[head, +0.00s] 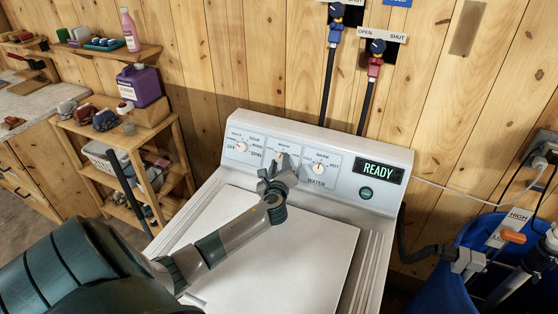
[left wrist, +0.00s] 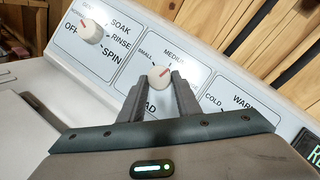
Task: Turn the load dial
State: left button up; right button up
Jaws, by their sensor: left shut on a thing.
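The load dial (left wrist: 160,77) is a small white knob with a red mark, in the middle panel of the washer's console. In the left wrist view its mark leans up and slightly right, toward MEDIUM. My left gripper (head: 277,178) is at this dial, with its fingers (left wrist: 160,92) on either side of the knob, shut on it. The fingers hide part of the LOAD label and the right side of the scale. In the head view the gripper covers the lower part of the dial.
The cycle dial (head: 241,147) is left of the load dial and the water dial (head: 318,168) right. A READY display (head: 378,171) and green button (head: 366,193) are farther right. The washer lid (head: 300,262) is closed. A blue barrel (head: 440,290) stands at right, shelves at left.

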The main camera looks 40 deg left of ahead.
pick_arm(q)
jog(key=shift+w+r+n+g+y+p, duration=0.15)
jog(key=shift+n+g+p, duration=0.2)
jog(key=shift+n, duration=0.4)
jog(key=shift+s+r+n+g+y+p, duration=0.15)
jog(key=shift+n+g+p, duration=0.2)
jog(key=shift+n, duration=0.4)
jog(key=shift+w+f, duration=0.1)
jog(key=shift+f, duration=0.05)
jog(key=o, duration=1.1)
jog(key=shift+c, duration=0.2)
jog(key=shift+d, duration=0.1)
jog(key=shift+b+v, duration=0.3)
jog(key=shift+v, duration=0.55)
jog(key=b+v, duration=0.4)
jog(key=v, duration=1.1)
jog(key=shift+s, duration=0.25)
jog(key=shift+d, duration=0.15)
